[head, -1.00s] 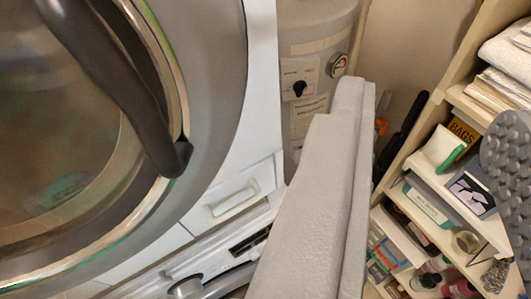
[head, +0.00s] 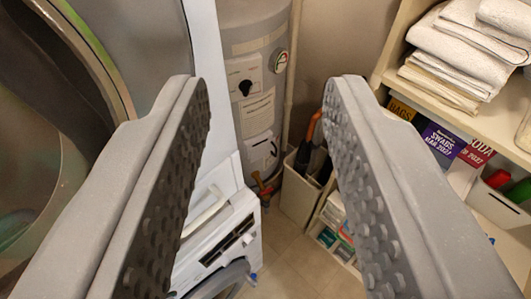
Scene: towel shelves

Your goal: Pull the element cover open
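The grey water heater (head: 253,40) stands at the back, upper middle of the head view. A white panel with a black knob (head: 244,82) is on its front, with a round gauge above right. Lower down, a white cover with a dark handle-like mark (head: 262,150) sits flat on the tank; it looks like the element cover and appears closed. My gripper (head: 268,88) is open and empty, its studded grey fingers wide apart. In the picture the heater lies between the fingers, beyond them; I see no contact.
A round-door appliance (head: 170,40) is at left, close to my left finger. A white drawer-front unit (head: 225,235) is below. Shelves with folded towels (head: 455,55) and boxes stand at right. A bin with tools (head: 300,190) is right of the heater; some floor (head: 300,265) is clear.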

